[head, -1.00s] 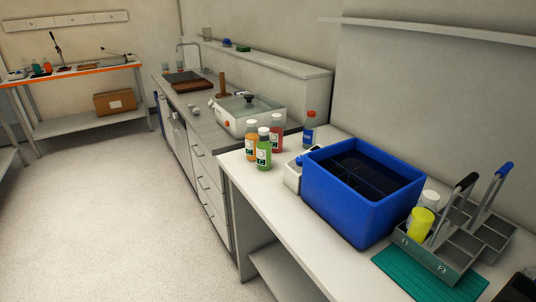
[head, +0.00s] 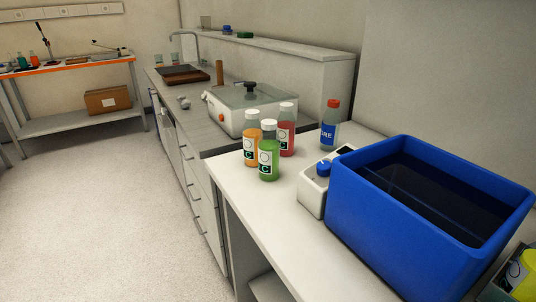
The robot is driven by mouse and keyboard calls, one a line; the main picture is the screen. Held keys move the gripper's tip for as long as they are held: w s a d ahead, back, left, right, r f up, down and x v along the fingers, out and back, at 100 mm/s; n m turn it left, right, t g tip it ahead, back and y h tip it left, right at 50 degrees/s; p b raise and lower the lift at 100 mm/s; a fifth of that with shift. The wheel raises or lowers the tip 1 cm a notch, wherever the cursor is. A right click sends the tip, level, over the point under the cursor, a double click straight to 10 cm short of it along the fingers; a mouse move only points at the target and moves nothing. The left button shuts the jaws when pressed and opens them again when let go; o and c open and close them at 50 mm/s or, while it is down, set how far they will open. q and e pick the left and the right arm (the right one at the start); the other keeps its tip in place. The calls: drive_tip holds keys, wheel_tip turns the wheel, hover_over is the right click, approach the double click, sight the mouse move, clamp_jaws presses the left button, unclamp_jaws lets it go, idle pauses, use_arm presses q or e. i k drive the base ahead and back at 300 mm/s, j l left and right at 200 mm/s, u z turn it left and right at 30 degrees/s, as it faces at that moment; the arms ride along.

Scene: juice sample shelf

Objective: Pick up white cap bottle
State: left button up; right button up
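Three white-capped bottles stand upright in a close group at the far end of the white table (head: 265,203). One is an orange bottle (head: 251,141), one is a green bottle (head: 268,159) at the front, and one is a red bottle (head: 286,132) behind. Each has a white label. A bottle with a red-orange cap and blue label (head: 329,127) stands apart to their right. Neither of my grippers shows in the head view.
A large blue bin (head: 355,210) fills the table's right part. A white device with a blue knob (head: 315,187) stands between bin and bottles. A white lidded appliance (head: 235,118) sits on the counter behind. The floor (head: 90,220) at left is clear.

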sight(269, 142)
drive_tip(key=z, duration=1.65)
drive_tip(key=u, duration=1.1)
drive_tip(key=j+z, duration=0.35)
drive_tip(key=i+j+z, duration=0.1)
drive_tip(key=j+z, duration=0.25)
drive_tip(key=j, duration=0.2)
